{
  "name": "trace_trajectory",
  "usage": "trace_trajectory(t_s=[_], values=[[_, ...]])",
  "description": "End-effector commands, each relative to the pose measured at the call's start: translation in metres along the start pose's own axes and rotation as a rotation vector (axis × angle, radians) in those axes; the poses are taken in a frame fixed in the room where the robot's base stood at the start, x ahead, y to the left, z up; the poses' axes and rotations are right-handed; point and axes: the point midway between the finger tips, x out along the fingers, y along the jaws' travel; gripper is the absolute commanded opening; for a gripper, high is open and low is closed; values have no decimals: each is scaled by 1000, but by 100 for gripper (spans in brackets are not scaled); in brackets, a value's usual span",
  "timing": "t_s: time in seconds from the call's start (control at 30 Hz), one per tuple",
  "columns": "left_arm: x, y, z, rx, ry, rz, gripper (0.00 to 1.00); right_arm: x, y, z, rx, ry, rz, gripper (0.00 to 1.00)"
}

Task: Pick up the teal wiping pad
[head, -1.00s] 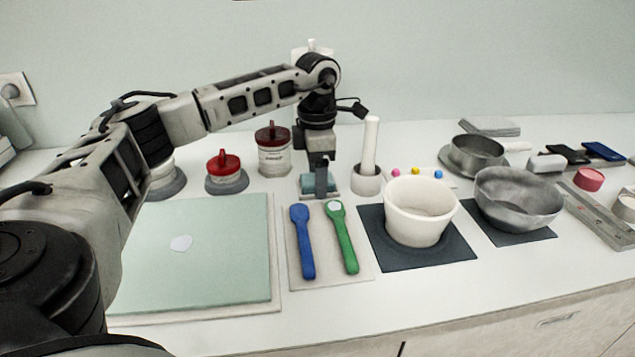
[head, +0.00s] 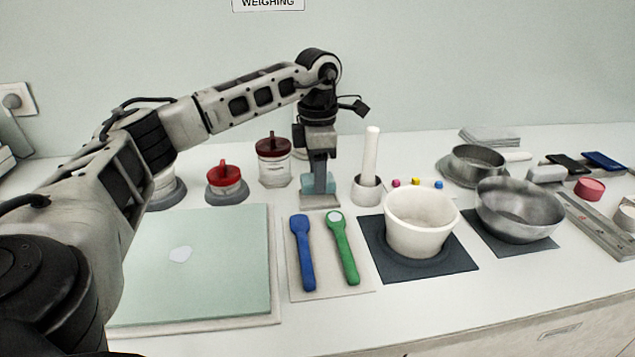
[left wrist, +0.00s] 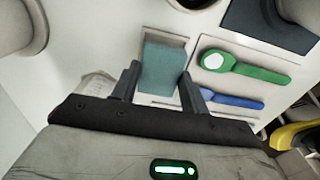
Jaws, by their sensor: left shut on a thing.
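The teal wiping pad (head: 308,183) is between the fingers of my left gripper (head: 319,188), partly hidden by a finger in the head view. In the left wrist view the pad (left wrist: 163,69) shows as a teal block, with the left gripper's fingers (left wrist: 160,88) on either side of it. The left gripper is shut on the pad. A pale grey holder (head: 320,201) is below the pad; I cannot tell whether the pad still touches it. My right gripper is in neither view.
A blue spoon (head: 303,255) and a green spoon (head: 343,250) lie on a pale mat in front. A mortar-like white bowl (head: 421,225) and a steel bowl (head: 518,210) stand to the right. Red-lidded jars (head: 226,184) stand left. A green board (head: 200,262) lies front left.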

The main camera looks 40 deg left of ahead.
Motion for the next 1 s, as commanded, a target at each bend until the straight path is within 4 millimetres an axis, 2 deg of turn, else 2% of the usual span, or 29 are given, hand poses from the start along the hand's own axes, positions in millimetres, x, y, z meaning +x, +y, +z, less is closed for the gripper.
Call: trace_trajectory(t_s=[0.03,0.33,0.5,0.63,0.8,1.0], values=[[-9,0,0,1,-5,2,23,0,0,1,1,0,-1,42],[-69,-31,-42,1,-3,5,23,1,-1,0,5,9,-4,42],[-86,-55,-74,-1,0,3,23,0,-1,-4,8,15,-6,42],[-96,-68,-92,-1,0,3,23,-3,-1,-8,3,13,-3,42],[-103,-80,-106,-1,0,1,23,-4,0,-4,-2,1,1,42],[-106,-85,-112,0,0,0,23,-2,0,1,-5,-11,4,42]])
